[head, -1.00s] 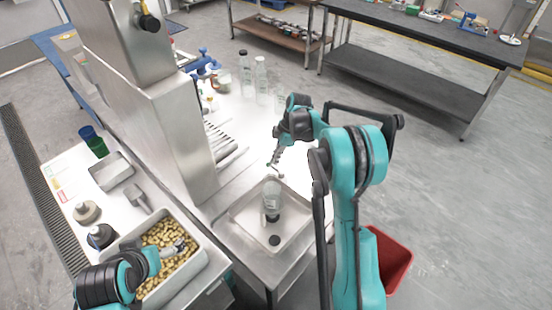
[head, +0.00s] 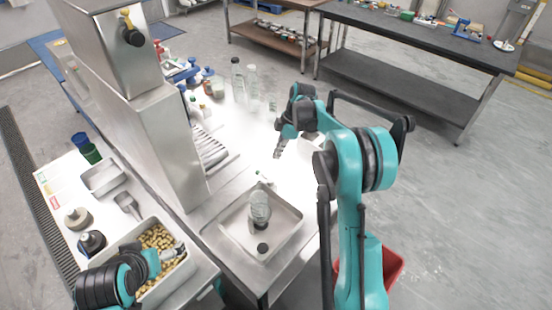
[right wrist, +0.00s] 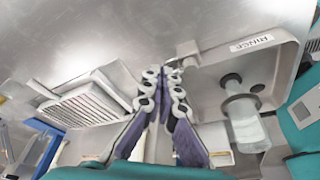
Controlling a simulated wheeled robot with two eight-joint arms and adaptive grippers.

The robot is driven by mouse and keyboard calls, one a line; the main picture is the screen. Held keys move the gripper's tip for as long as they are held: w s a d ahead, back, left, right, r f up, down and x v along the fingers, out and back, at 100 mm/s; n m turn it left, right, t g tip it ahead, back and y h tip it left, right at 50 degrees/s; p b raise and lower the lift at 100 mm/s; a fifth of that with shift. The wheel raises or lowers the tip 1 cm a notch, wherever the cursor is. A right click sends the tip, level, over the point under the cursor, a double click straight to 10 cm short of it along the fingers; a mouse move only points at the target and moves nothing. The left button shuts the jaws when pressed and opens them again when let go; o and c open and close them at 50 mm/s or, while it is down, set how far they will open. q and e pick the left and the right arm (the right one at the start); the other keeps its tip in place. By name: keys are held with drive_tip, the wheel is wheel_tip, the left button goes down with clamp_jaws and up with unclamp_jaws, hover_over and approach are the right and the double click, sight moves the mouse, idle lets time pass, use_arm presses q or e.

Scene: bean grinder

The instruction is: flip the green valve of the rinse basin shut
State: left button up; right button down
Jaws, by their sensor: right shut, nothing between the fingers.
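The rinse basin (head: 290,222) is a square metal sink set in the steel counter; its RINSE label (right wrist: 251,43) shows in the right wrist view. The small green valve (head: 262,175) is at the basin's far edge; whether it is open or shut is too small to tell. My right gripper (head: 277,155) is shut and empty, above and just beyond the valve, apart from it. In the right wrist view its fingertips (right wrist: 172,72) meet near the basin's corner, and no green shows there. My left gripper (head: 178,252) is over the bean tray (head: 203,259); its fingers are too small to judge.
The tall steel machine (head: 155,135) rises left of the basin. Bottles (head: 252,85) stand farther back. A red bin (head: 393,265) is on the floor at right.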

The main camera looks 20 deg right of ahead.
use_arm(q)
drive_tip(key=shift+d+r+p, duration=0.3)
drive_tip(key=shift+r+p, duration=0.1)
drive_tip(key=shift+r, duration=0.25)
use_arm(e)
drive_tip(key=v, duration=0.4)
drive_tip(key=shift+d+r, duration=0.1)
drive_tip(key=shift+d, duration=0.3)
drive_tip(key=s+a+r+m+t+h+b, duration=0.1)
drive_tip(key=s+a+r+m+t, duration=0.1)
drive_tip(key=s+r+m, duration=0.35)
drive_tip(key=s+a+r+m+t+h+b, duration=0.1)
drive_tip(key=s+a+r+m, duration=0.2)
drive_tip(key=s, duration=0.6)
use_arm(q)
wheel_tip(320, 180, down, 3)
drive_tip(key=shift+b, duration=0.5)
use_arm(e)
drive_tip(key=s+f+m+t, duration=0.2)
drive_tip(key=s+m, duration=0.2)
drive_tip(key=s, duration=0.3)
drive_tip(key=s+a+f+m+t+h, duration=0.1)
drive_tip(key=s+f+m, duration=0.2)
drive_tip(key=s, duration=0.5)
drive_tip(key=shift+s+f+m+t, duration=0.2)
drive_tip(key=shift+s+m+t, duration=0.1)
drive_tip(key=shift+m+t, duration=0.15)
